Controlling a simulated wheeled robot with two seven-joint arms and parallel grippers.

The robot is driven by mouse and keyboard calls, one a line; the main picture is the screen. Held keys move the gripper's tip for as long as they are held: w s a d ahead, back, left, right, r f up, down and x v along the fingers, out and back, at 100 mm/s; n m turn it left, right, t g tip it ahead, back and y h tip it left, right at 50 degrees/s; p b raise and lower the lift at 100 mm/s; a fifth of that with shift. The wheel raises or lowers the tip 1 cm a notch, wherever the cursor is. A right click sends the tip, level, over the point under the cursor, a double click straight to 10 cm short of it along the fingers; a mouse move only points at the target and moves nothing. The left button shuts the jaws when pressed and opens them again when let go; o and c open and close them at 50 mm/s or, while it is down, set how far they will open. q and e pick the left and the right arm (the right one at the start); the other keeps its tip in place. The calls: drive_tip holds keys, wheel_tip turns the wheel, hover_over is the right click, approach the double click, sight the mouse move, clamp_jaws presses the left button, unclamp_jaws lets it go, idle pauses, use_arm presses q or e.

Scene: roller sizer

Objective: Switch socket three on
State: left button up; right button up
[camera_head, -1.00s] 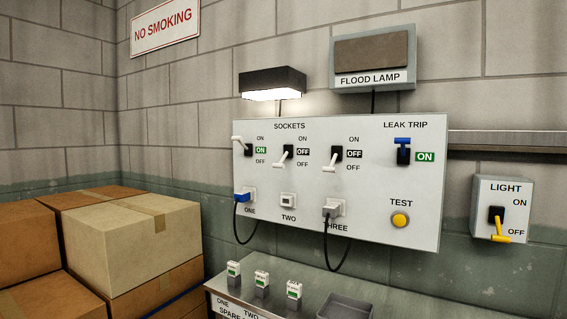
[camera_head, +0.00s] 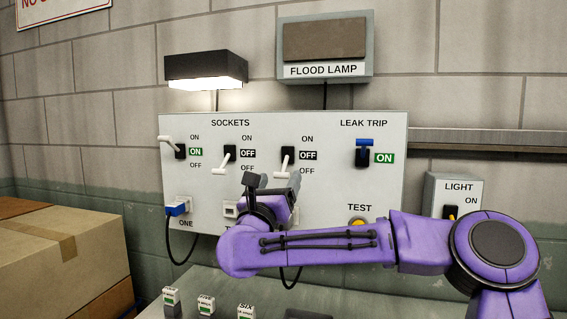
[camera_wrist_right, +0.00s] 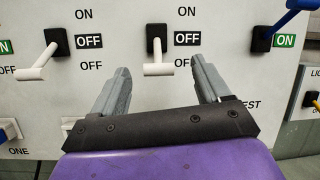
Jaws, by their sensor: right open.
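The switch of socket three (camera_head: 288,160) is on the white panel, with its white lever down and a black OFF flag beside it. In the right wrist view its lever (camera_wrist_right: 158,69) hangs near the picture's middle. My right gripper (camera_head: 271,181) is open and empty in front of the panel, just below this switch in the head view. In the wrist view its two fingers (camera_wrist_right: 160,72) stand left and right of the lever, which appears between them; I cannot tell the depth gap. The arm hides socket three's outlet. My left gripper is not in view.
Switch two (camera_head: 228,158) shows OFF and switch one (camera_head: 180,151) shows ON. The blue leak trip lever (camera_head: 363,143) is up at ON. A blue plug (camera_head: 177,208) sits in socket one. The yellow test button (camera_head: 358,221) and light box (camera_head: 455,188) are near my arm.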

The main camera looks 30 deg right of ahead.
sight(282, 173)
drive_tip(key=p+x, duration=0.2)
drive_tip(key=x, duration=0.3)
drive_tip(key=shift+w+a, duration=0.1)
drive_tip(key=shift+w, duration=0.1)
drive_tip(key=shift+w+d+r, duration=0.1)
drive_tip(key=shift+w+d, duration=0.1)
drive_tip(key=shift+d, duration=0.1)
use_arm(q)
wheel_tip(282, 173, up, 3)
